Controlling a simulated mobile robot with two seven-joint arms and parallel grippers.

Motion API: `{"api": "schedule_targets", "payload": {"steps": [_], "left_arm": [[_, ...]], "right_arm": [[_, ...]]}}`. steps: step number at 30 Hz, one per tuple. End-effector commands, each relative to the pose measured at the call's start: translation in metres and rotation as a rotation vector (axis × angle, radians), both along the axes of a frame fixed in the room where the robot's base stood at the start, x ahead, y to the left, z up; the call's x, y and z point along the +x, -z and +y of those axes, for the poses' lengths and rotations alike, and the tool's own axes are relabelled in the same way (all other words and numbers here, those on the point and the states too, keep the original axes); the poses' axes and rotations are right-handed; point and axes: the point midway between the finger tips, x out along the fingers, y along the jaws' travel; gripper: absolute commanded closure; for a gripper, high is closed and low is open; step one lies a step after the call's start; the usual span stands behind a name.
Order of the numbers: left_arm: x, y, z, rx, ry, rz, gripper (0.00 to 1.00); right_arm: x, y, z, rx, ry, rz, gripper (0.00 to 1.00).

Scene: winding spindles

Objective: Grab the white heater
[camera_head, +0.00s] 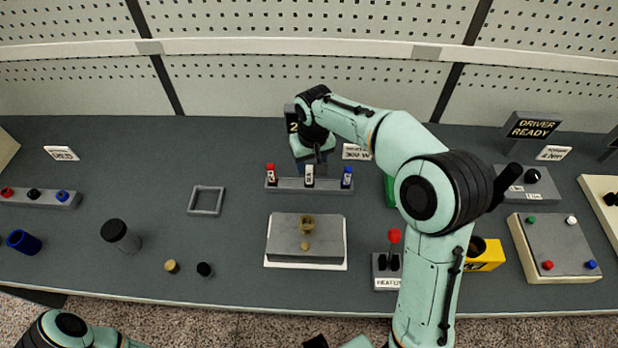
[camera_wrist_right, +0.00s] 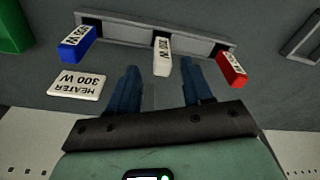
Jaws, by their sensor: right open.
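The white heater (camera_head: 309,177) stands in the middle of a grey rack (camera_head: 330,185), between a red heater (camera_head: 271,175) and a blue heater (camera_head: 347,177). In the right wrist view the white heater (camera_wrist_right: 162,56) is upright, with a 300 W label. My right gripper (camera_head: 315,163) is just behind the rack. Its two blue fingers (camera_wrist_right: 160,72) are apart, one on each side of the white heater's near end, with nothing visibly held.
A white 300 W heater sign (camera_wrist_right: 78,84) lies behind the rack. A grey block on a white plate (camera_head: 305,252) stands in front of it, and an empty square frame (camera_head: 206,200) to the left. A heater switch box (camera_head: 387,270) is at front right. My right arm hides some table.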

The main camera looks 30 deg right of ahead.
Motion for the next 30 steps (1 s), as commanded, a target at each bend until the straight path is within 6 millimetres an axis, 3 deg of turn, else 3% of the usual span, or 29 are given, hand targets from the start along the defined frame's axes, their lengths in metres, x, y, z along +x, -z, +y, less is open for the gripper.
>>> {"api": "schedule_targets", "payload": {"steps": [9,19,24,30], "left_arm": [[-0.001,0.002,0.000,0.000,0.000,0.001,0.57],[-0.001,0.002,0.000,0.000,0.000,0.001,0.57],[-0.001,0.002,0.000,0.000,0.000,0.001,0.57],[-0.001,0.002,0.000,0.000,0.000,0.001,0.57]], "right_arm": [[0.002,0.044,0.003,0.000,0.002,0.003,0.50],[0.003,0.050,0.003,0.000,0.001,0.000,0.50],[0.003,0.050,0.003,0.000,0.001,0.000,1.00],[0.003,0.050,0.003,0.000,0.001,0.000,1.00]]}}
